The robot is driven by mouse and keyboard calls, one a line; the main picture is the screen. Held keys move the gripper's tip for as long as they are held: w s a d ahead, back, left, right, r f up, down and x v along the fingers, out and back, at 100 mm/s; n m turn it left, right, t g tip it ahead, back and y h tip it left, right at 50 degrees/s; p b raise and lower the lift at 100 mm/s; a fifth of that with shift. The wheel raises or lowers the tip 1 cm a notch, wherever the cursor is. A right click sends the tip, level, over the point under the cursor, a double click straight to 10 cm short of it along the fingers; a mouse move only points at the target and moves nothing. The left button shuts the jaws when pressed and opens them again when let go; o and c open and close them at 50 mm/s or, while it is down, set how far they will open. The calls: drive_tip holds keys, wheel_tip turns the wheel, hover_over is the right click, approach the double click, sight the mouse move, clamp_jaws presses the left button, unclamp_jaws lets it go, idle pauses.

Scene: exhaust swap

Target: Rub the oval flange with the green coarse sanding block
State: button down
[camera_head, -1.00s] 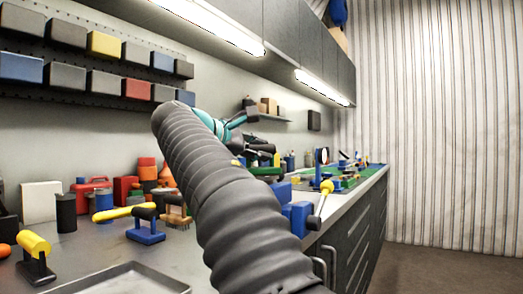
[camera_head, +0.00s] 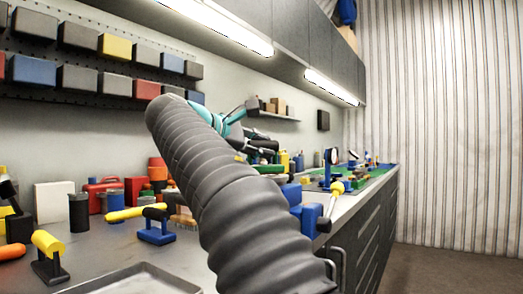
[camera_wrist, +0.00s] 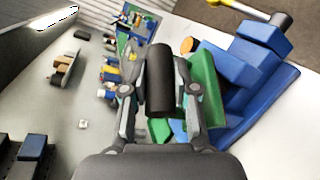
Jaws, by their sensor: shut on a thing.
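My gripper (camera_wrist: 160,90) is shut on the black cylindrical handle of the green sanding block (camera_wrist: 160,131); green shows below the handle and beside the right finger. In the head view the gripper (camera_head: 264,152) is small and partly behind my arm, with green just under it. A blue vise (camera_wrist: 243,70) stands close on the right in the wrist view; it also shows in the head view (camera_head: 308,212). A round orange-brown end (camera_wrist: 187,45) shows by the vise. I cannot make out the oval flange, nor whether the block touches anything.
A black-handled blue block (camera_head: 156,230), a yellow-handled block (camera_head: 48,252) and a grey tray (camera_head: 135,282) are on the bench at left. Red cans (camera_head: 103,188) stand behind. Cabinets hang above.

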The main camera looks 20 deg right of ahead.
drive_tip(key=shift+r, duration=2.5)
drive_tip(key=shift+s, duration=0.1)
